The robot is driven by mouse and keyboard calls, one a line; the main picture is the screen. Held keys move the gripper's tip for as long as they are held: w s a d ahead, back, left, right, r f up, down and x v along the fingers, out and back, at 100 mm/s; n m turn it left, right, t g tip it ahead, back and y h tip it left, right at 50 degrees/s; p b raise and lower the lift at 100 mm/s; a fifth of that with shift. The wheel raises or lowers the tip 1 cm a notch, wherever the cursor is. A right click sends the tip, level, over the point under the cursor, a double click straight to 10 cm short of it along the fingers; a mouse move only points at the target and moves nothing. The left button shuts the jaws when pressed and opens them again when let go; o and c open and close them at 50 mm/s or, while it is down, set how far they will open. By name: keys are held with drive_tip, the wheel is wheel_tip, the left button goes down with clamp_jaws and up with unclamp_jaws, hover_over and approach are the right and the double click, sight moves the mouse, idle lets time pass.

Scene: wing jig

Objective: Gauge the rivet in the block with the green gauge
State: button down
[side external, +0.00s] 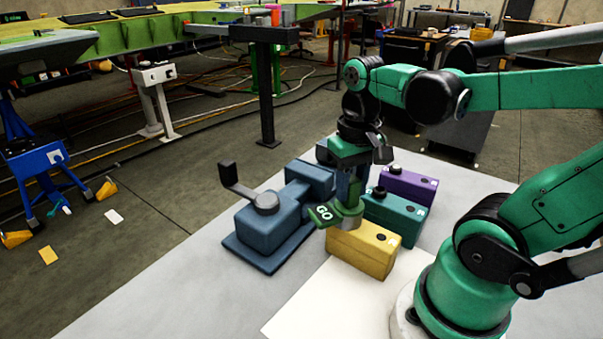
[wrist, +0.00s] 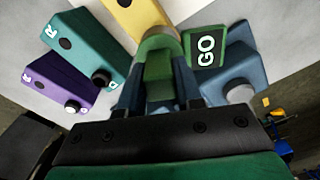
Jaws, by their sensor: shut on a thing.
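My gripper (wrist: 158,92) points down and is shut on the green gauge (wrist: 157,60), which has a "GO" tag (side external: 322,214) sticking out to the left in the side view. The gauge's grey lower end (side external: 347,222) is over the far left part of the yellow block (side external: 365,252); I cannot tell whether they touch. The yellow block shows a dark round spot on top, and its far end is hidden by the gauge. The teal block (side external: 405,222) has a raised dark knob, also seen in the wrist view (wrist: 100,78). The purple block (side external: 412,186) stands behind it.
A blue fixture (side external: 268,230) with a grey round top and a dark lever stands close left of the gauge. The blocks stand close together on the right. The pale table (side external: 300,305) is clear in front.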

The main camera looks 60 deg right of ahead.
idle(0.5)
drive_tip(key=shift+r, duration=2.5)
